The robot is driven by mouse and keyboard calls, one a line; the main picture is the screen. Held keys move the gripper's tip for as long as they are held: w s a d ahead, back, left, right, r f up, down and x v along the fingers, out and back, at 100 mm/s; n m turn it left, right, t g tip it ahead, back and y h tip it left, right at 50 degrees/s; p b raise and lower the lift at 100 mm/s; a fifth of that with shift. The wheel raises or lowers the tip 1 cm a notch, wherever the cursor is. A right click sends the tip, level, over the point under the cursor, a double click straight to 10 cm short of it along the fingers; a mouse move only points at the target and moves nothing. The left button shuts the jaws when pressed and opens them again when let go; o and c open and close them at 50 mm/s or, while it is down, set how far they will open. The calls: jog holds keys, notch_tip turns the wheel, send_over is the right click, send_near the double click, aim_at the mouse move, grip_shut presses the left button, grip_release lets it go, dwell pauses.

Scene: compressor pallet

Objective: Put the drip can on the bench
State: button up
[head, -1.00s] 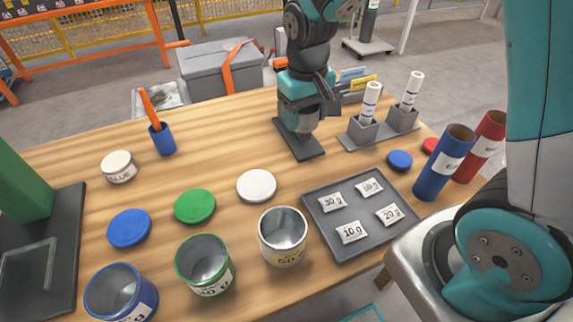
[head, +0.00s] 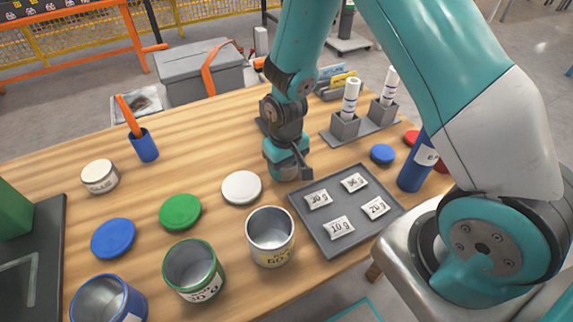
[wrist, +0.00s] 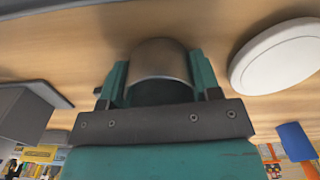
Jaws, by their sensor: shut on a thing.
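The drip can (wrist: 160,60) shows in the wrist view as a plain grey-brown metal cylinder between the two teal fingers. My gripper (wrist: 160,76) is shut on it. In the head view my gripper (head: 290,172) points down low over the wooden bench (head: 200,135), between the white lid and the tray of packets. The can is hidden there behind the gripper and wrist. I cannot tell whether the can touches the bench top.
The white lid (head: 241,187) lies close left of my gripper, the packet tray (head: 352,240) close right. Bare wood lies left of the arm.

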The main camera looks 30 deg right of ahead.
jog(key=o, duration=0.6)
jog(key=shift+f, duration=0.15)
jog(key=shift+c, duration=0.2)
jog(key=o, duration=0.4)
jog(key=shift+o, duration=0.2)
